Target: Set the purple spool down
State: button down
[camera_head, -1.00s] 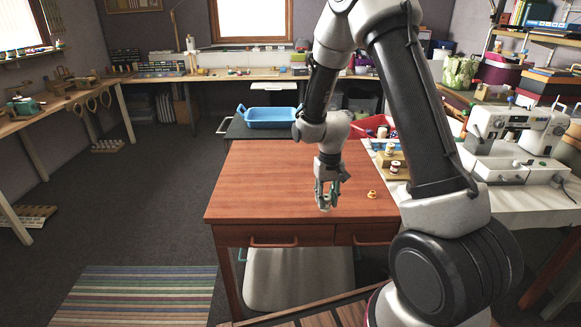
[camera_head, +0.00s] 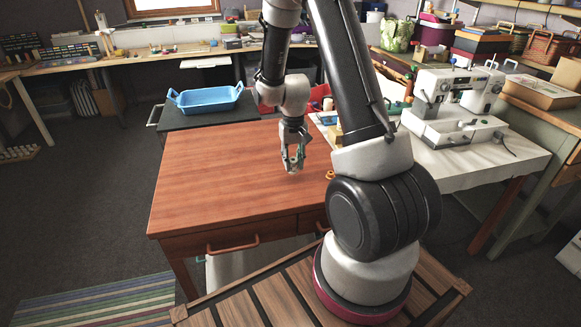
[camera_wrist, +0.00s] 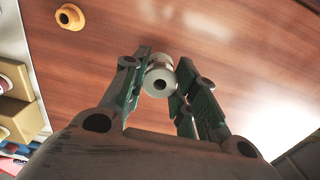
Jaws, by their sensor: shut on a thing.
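My gripper (camera_head: 293,163) is over the right part of the red-brown wooden table (camera_head: 210,180), pointing down. In the wrist view its fingers (camera_wrist: 162,66) are closed around a small pale, off-white spool (camera_wrist: 158,84), with an end face and dark centre hole toward the camera. I see no purple on it from here. In the head view the spool is too small and hidden by the fingers to make out clearly. I cannot tell whether it touches the tabletop.
A small orange-yellow ring-like piece (camera_wrist: 69,16) lies on the table to the right of my gripper in the head view (camera_head: 330,174). A blue tray (camera_head: 208,99) stands behind the table. A sewing machine (camera_head: 455,105) is on the right. The table's left half is clear.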

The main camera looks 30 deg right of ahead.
jog(key=shift+f, duration=1.55)
jog(key=c, duration=1.1)
grip_release()
jog(key=shift+f, duration=0.1)
jog(key=s+a+r+t, duration=0.1)
jog(key=s+r, duration=0.1)
jog(key=r, duration=0.9)
jog(key=s+a+r, duration=0.1)
jog(key=s+r, duration=0.1)
jog(key=r, duration=0.8)
jog(key=shift+s+a+r+n+t, duration=0.55)
jog(key=shift+s+r, duration=1.45)
jog(key=shift+s, duration=1.35)
jog(key=shift+s+a+r+n+t, duration=0.5)
jog(key=shift+s+r, duration=1.55)
jog(key=shift+s, duration=1.25)
jog(key=shift+s+a+r+n+t, duration=0.5)
jog(key=shift+s+r, duration=1.5)
jog(key=shift+s, duration=1.35)
